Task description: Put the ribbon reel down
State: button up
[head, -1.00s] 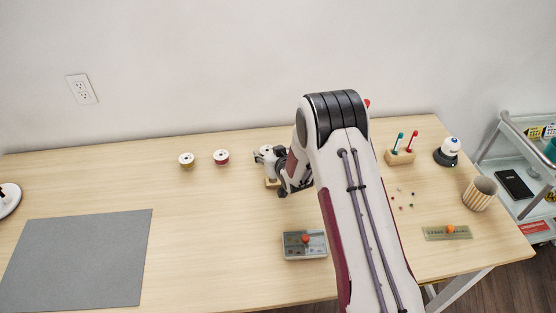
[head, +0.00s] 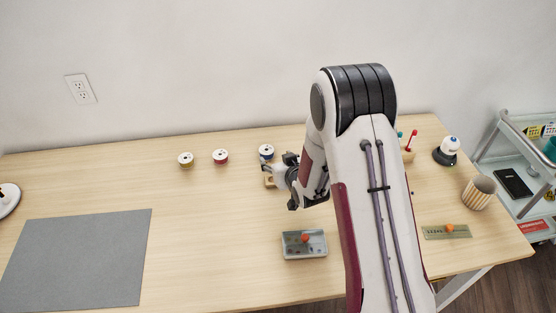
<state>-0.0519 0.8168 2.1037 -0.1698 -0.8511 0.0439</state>
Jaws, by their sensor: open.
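A blue ribbon reel (head: 266,152) with a white top stands upright at the back of the table, in line with two other reels. The yellow reel (head: 186,160) and the red reel (head: 221,157) stand to its left. My gripper (head: 268,173) is open and just in front of the blue reel, apart from it as far as I can see. My wrist and arm come in from the right and hide part of the table.
A light wooden piece (head: 269,182) shows partly behind my gripper. A grey box with a red knob (head: 304,243) lies in front. A grey mat (head: 78,260) covers the left. A striped cup (head: 479,192) and a green strip (head: 447,232) are at the right.

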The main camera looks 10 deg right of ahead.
jog(key=shift+s+r, duration=0.15)
jog(key=shift+s, duration=0.1)
dwell(0.7)
jog(key=shift+d+r, duration=0.15)
jog(key=shift+r, duration=0.3)
jog(key=s+d+r+m+g+h, duration=0.1)
jog(key=s+d+r, duration=0.2)
jog(key=s+r, duration=0.55)
jog(key=s+d+r+g+h, duration=0.15)
jog(key=s+r, duration=0.35)
jog(key=r, duration=0.6)
jog(key=s+d+r+g, duration=0.1)
jog(key=s+r+g, duration=0.1)
jog(key=s, duration=1.2)
jog(key=s+d+r+m+g, duration=0.1)
jog(key=s+r+g, duration=0.1)
jog(key=s, duration=1.3)
jog(key=shift+r, duration=0.8)
